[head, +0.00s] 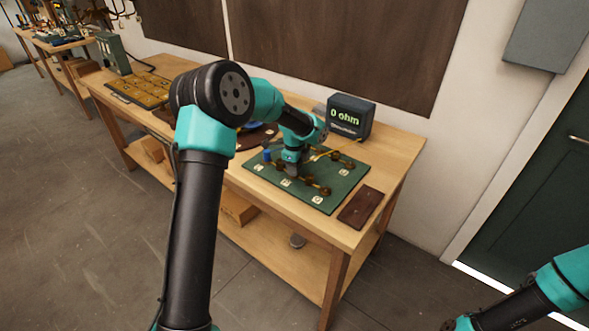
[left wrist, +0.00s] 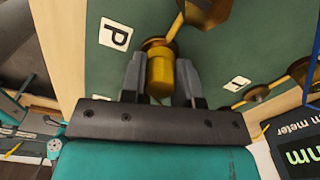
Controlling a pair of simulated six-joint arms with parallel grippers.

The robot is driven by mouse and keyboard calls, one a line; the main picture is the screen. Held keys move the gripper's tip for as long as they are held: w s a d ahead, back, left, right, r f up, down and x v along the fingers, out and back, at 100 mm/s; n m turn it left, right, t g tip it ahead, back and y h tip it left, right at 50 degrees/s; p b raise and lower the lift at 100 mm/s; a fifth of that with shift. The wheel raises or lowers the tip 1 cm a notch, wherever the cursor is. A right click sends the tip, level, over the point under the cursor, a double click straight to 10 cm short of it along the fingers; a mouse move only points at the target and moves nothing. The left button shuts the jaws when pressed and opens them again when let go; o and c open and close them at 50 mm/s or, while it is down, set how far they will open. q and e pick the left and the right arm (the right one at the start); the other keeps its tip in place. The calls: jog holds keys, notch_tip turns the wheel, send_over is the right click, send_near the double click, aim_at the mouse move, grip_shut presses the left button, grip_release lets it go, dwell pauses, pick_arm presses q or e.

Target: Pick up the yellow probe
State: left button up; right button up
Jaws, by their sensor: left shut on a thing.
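The yellow probe (left wrist: 160,76) is a short yellow cylinder between the two fingers of my left gripper (left wrist: 160,85), which is shut on it. A brass disc (left wrist: 155,43) lies just beyond its far end, and I cannot tell whether they touch. In the head view my left gripper (head: 291,172) is low over the green board (head: 328,192), and the probe is mostly hidden there. A yellow lead (head: 346,146) runs from near the gripper toward the meter (head: 350,117), which reads 0 ohm. My right gripper is outside the head view; only its arm shows at the lower right.
The board carries brass posts (head: 325,191) and lettered labels (head: 317,199). A small blue piece (head: 267,155) stands at its left. A brown pad (head: 361,207) lies near the bench's right edge. A tray with yellow parts (head: 146,89) sits at the bench's far left.

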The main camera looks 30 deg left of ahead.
pick_arm(q)
jog(key=shift+r, duration=1.75)
jog(key=s+d, duration=0.3)
jog(key=s, duration=0.4)
jog(key=s+d+r, duration=0.1)
jog(key=s+d, duration=0.3)
jog(key=s, duration=0.3)
jog(key=shift+s+d+r, duration=0.15)
jog(key=shift+d+r, duration=0.1)
